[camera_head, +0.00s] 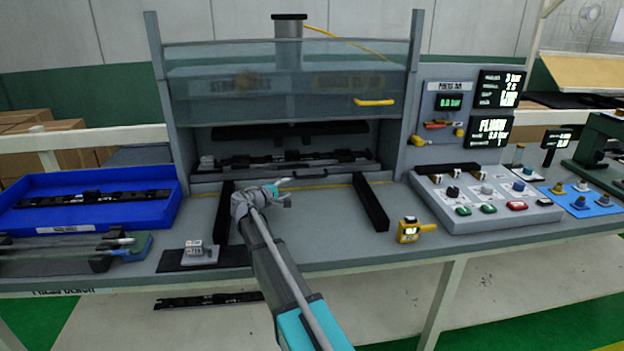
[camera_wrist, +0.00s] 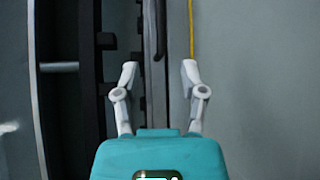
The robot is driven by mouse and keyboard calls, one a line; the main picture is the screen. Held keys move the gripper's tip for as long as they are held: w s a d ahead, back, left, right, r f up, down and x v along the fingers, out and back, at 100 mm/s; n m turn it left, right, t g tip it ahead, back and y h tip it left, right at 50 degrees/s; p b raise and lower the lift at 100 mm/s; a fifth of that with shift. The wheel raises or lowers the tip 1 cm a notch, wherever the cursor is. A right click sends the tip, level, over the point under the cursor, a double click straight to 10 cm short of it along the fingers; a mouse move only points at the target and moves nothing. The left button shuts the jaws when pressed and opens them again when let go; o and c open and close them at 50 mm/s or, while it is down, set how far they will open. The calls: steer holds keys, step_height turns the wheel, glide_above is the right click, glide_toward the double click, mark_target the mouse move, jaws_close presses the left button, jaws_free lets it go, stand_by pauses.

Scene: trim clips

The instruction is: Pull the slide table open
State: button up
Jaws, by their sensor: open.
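The slide table (camera_head: 235,178) sits inside the press, behind its front opening, and carries a long dark trim fixture (camera_head: 330,158). A dark bar handle (camera_head: 311,176) shows along its front edge. My gripper (camera_head: 284,190) is open and empty, just in front of that edge, near the handle's left end. In the wrist view, my gripper (camera_wrist: 159,70) has its two fingers on either side of the dark handle (camera_wrist: 160,30), which runs vertically in that picture. I cannot tell whether either finger touches it.
Two black rails (camera_head: 371,203) run forward from the press on the bench. A clear guard with a yellow handle (camera_head: 375,102) is raised above the opening. A button panel (camera_head: 485,205) and a yellow device (camera_head: 409,232) stand right; a blue tray (camera_head: 50,218) lies left.

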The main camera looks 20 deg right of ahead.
mark_target(308, 178)
steer(key=b+x, duration=0.2)
steer(key=x, duration=1.1)
steer(key=shift+w+d, duration=0.25)
steer(key=shift+d, duration=0.05)
